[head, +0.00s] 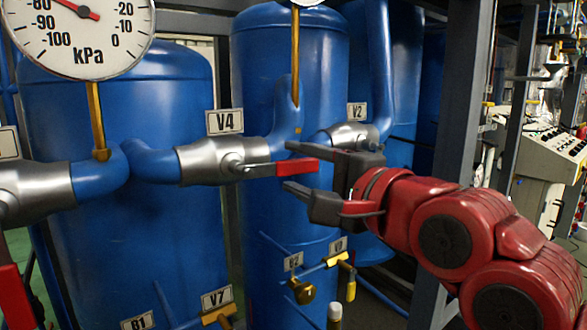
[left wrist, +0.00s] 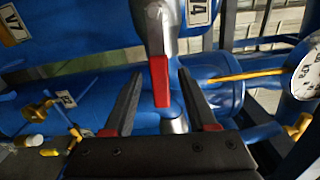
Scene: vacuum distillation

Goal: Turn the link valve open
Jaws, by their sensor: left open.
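The valve at the V4 label (head: 224,122) has a silver body (head: 215,160) in a blue pipe and a red lever handle (head: 297,165). The lever points right, roughly along the pipe. No label reads "link valve". My left gripper (head: 288,168) is open, with one finger above the lever's end and one below it. In the left wrist view, the red lever (left wrist: 160,82) stands between the two open fingers (left wrist: 159,75), with visible gaps on both sides. I see no clear contact. My right gripper is not in view.
Blue tanks (head: 110,110) stand behind the pipes. A pressure gauge (head: 85,30) is at upper left. The V2 valve (head: 350,135) is just behind my gripper. Small brass valves (head: 303,291) sit below. A grey post (head: 465,80) rises behind my arm.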

